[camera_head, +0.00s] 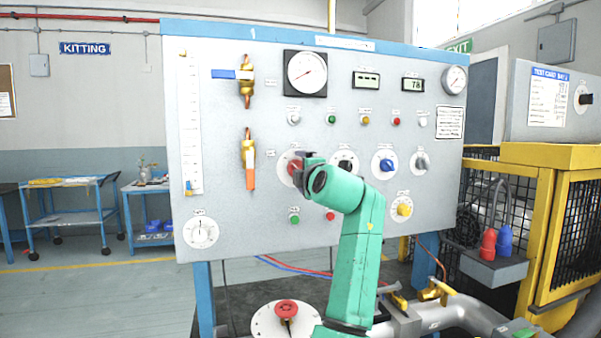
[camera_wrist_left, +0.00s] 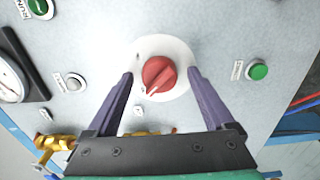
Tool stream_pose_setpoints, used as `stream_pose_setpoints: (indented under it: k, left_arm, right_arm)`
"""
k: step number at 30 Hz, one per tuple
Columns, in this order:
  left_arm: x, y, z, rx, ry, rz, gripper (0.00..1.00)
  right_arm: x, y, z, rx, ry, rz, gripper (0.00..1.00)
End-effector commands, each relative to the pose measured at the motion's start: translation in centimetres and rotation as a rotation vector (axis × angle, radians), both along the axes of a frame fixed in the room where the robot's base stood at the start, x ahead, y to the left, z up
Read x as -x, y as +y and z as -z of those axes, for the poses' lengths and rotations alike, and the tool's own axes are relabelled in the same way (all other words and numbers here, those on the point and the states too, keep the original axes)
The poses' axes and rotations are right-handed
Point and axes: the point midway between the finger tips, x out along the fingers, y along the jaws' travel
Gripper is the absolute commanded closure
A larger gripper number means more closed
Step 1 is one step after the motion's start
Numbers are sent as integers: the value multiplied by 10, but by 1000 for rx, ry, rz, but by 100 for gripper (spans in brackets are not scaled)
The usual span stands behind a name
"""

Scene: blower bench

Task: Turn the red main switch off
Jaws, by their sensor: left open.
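The red main switch (camera_wrist_left: 159,75) is a round red knob with a white pointer mark on a pale round plate (camera_wrist_left: 176,48). In the left wrist view it sits between the tips of my left gripper (camera_wrist_left: 160,82), whose two fingers are open on either side with gaps to the knob. In the head view the red switch (camera_head: 293,167) shows in part on the panel, with my left gripper (camera_head: 302,166) and green arm in front of it. The gripper hides the right part of the switch and its plate. My right gripper is not in view.
The grey panel (camera_head: 240,215) also carries a black knob (camera_head: 345,162), a blue knob (camera_head: 387,165) and a yellow knob (camera_head: 404,209). A green button (camera_wrist_left: 259,71) lies near the switch. A yellow cage (camera_head: 543,200) stands at the right.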

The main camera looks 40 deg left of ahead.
Motion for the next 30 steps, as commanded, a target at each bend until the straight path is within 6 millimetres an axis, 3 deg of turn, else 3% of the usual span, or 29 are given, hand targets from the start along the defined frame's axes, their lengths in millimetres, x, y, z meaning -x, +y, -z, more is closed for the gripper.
stream_pose_setpoints:
  k: [4, 12, 16, 21, 30]
  left_arm:
    - [13, -20, 4, 1, -3, 4, 13]
    - [58, -86, 5, 2, -3, 5, 13]
    - [74, -108, 3, 1, 0, 3, 13]
    - [82, -118, 1, 2, 0, 1, 13]
    - [82, -118, 0, 1, 1, 0, 13]
  right_arm:
    - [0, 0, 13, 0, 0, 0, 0]
    - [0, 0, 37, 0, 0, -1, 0]
    - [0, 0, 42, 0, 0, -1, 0]
    - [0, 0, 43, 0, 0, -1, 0]
    - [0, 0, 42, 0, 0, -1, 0]
